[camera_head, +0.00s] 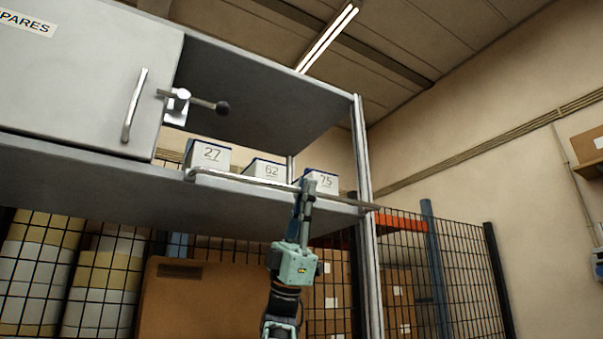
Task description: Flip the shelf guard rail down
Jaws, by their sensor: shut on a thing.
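The shelf guard rail (245,180) is a thin pale metal bar along the front edge of the upper shelf (90,185). It runs from below the box marked 27 to the right shelf post. My gripper (309,186) is raised to the rail's right part, in front of the box marked 75, and is shut on the rail. The fingers hide a short piece of the rail and part of that box.
Boxes marked 27 (208,156), 62 (264,170) and 75 (323,181) stand on the shelf behind the rail. A cabinet door (75,75) with a handle (134,105) and a ball-ended lever (205,104) are at upper left. Wire mesh (455,275) stands behind.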

